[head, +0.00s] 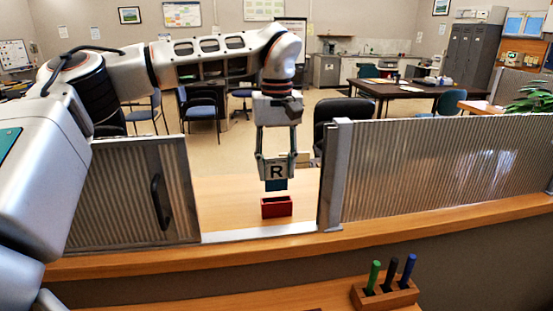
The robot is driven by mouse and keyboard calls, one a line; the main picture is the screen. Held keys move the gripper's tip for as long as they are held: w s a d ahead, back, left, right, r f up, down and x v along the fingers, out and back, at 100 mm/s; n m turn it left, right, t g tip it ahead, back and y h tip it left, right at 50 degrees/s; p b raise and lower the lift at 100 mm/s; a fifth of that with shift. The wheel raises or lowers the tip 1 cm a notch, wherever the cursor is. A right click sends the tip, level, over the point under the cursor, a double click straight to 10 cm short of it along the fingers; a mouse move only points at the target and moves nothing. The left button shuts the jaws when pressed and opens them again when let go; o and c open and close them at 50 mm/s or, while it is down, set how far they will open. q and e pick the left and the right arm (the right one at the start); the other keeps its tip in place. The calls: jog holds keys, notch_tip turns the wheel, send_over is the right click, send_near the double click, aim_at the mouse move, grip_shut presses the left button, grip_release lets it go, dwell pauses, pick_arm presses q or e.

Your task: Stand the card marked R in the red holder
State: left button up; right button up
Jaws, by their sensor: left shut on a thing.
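The card marked R (277,172) has a pale face with a black letter and a blue lower part. My left gripper (276,158) is shut on it and holds it upright in the window opening. The red holder (276,207) is a small block with a slot along its top. It stands on the wooden counter (230,200) behind the opening. The card is above the holder, and a small gap seems to show between the card's lower edge and the holder. My right gripper is not in view.
Ribbed panels stand left (130,190) and right (430,170) of the opening. A wooden pen block (385,294) with green, black and blue markers is on the near ledge. A black chair (340,112) stands behind the counter. The counter beside the holder is clear.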

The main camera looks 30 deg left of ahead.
aim_at(276, 186)
pick_arm(q)
jog(key=shift+f, duration=2.6)
jog(key=o, duration=1.2)
jog(key=shift+c, duration=0.2)
notch_tip(276, 186, up, 11)
jog(key=shift+r, duration=0.55)
